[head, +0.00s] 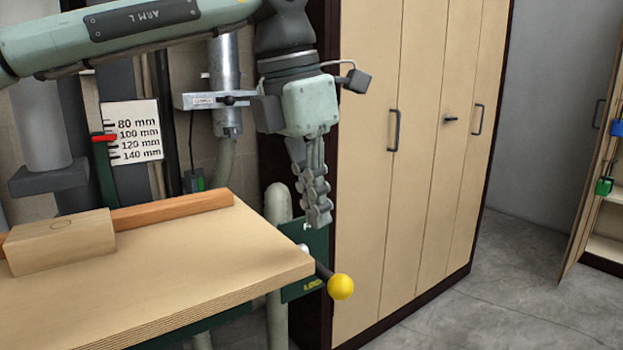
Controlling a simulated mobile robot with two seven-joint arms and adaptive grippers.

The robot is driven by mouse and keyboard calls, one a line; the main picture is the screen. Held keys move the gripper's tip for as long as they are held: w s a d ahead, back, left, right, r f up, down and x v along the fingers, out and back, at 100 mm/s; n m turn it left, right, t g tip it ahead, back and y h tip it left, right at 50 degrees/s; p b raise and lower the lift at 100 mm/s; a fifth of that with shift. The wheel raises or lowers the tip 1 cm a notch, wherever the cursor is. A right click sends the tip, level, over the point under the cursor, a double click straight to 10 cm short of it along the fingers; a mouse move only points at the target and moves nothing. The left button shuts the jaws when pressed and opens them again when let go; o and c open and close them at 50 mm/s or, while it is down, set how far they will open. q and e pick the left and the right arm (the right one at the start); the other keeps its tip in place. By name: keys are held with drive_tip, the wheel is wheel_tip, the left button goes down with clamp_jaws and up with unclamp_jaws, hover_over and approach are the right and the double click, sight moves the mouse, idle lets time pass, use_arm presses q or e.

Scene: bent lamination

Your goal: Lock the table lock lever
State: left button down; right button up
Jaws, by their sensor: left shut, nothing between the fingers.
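The table lock lever (341,287) shows as a short dark rod with a yellow ball knob, at the right front corner of the wooden table (200,270). My left gripper (319,217) points down just above and behind the lever. Its fingers are shut and empty, and in the picture they stand apart from the knob. My right gripper is out of view.
A wooden block (60,242) and an orange-brown fence strip (175,210) lie on the table. A millimetre scale (133,132) with a red pointer stands behind. A tall wooden cabinet (420,150) rises behind the lever. Grey floor is open at right.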

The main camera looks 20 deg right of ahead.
sight(330, 274)
use_arm(q)
drive_tip(key=f, duration=0.3)
drive_tip(key=d+f, duration=0.1)
drive_tip(key=f, duration=0.2)
drive_tip(key=shift+w+d+f+p, duration=0.1)
drive_tip(key=shift+w+p, duration=0.05)
drive_tip(key=shift+p, duration=0.15)
drive_tip(key=shift+d+f, duration=0.2)
drive_tip(key=shift+f, duration=0.55)
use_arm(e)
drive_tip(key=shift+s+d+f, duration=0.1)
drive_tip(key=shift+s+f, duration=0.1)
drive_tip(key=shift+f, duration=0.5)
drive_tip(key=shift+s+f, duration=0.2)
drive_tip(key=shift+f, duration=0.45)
